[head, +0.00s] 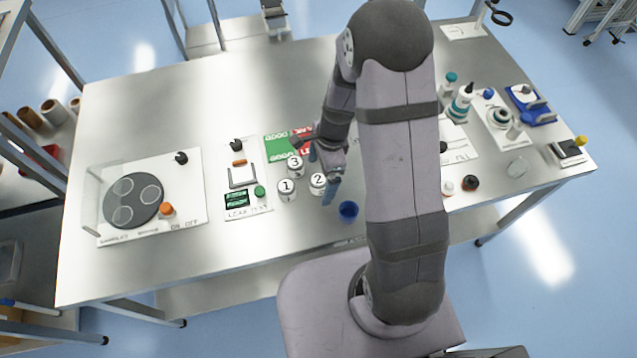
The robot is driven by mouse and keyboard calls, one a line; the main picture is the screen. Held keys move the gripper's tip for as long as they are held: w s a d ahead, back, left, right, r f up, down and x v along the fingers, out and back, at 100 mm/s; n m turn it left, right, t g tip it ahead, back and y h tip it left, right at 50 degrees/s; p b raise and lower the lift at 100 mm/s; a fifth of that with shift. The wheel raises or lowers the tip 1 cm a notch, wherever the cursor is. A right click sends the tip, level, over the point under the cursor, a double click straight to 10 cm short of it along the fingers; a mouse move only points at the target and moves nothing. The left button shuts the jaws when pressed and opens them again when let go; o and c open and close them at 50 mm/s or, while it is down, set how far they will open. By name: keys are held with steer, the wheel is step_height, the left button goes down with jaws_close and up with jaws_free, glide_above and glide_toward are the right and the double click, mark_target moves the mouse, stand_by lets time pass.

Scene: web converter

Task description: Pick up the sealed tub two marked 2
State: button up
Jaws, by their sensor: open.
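The tub marked 2 (317,182) is a small white round tub with a black number on its lid. It stands upright on the steel table, in the middle of the head view. My gripper (328,190) is open, with its bluish fingers just right of this tub in the picture. One finger overlaps the tub's right edge, and I cannot tell whether they touch. The similar tubs marked 1 (287,188) and 3 (295,165) stand to its left and behind left.
A blue cup (348,210) stands close in front of the gripper. A green and red mat (281,148) lies behind the tubs. A device with a green display (237,199) and a plate with a dark disc (131,202) are at left. Bottles (461,103) crowd the right. The front left table is bare.

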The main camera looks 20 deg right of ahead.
mark_target(320, 179)
stand_by(0.7)
steer(key=c, duration=2)
steer(key=shift+r, duration=0.1)
steer(key=shift+r+p, duration=0.1)
steer(key=shift+p, duration=0.25)
steer(key=shift+r+p, duration=2.85)
